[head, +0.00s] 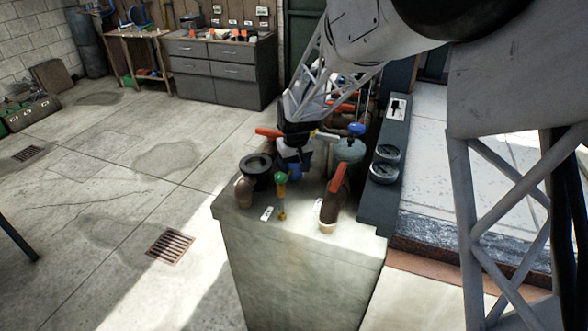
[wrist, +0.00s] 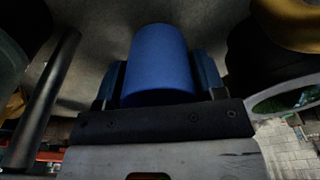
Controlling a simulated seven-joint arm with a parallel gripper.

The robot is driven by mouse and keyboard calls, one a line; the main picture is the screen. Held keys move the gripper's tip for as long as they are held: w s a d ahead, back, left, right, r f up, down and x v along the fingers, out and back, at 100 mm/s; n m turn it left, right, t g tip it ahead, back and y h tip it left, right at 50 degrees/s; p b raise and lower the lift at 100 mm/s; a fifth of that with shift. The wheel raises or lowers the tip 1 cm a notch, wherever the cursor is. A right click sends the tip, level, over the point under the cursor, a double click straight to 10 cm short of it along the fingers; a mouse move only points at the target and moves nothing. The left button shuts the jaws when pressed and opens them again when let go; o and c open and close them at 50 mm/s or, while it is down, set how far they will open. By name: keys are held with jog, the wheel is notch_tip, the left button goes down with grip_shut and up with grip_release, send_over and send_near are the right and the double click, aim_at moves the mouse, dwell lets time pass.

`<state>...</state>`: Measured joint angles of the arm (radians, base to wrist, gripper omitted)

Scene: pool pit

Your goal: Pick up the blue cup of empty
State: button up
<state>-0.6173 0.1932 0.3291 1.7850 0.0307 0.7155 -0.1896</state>
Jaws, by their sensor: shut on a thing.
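The blue cup (wrist: 158,62) stands out in the wrist view, with one finger of my gripper (wrist: 158,85) on each side of it. The gripper is shut on the cup. In the head view my gripper (head: 294,160) points down over the top of the pale block, and a small blue part of the cup (head: 295,170) shows under it. The rest of the cup is hidden there by the gripper. I cannot tell whether the cup touches the surface below it.
The pale block (head: 300,265) carries close obstacles: a black round part (head: 256,165), a green and yellow valve (head: 281,187), a brown pipe with a red handle (head: 338,180) and a grey tank (head: 349,150). Gauges (head: 385,172) stand at right. Open floor (head: 120,190) lies to the left.

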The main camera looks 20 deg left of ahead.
notch_tip(320, 180, up, 16)
dwell(0.5)
jog(key=shift+f, duration=0.1)
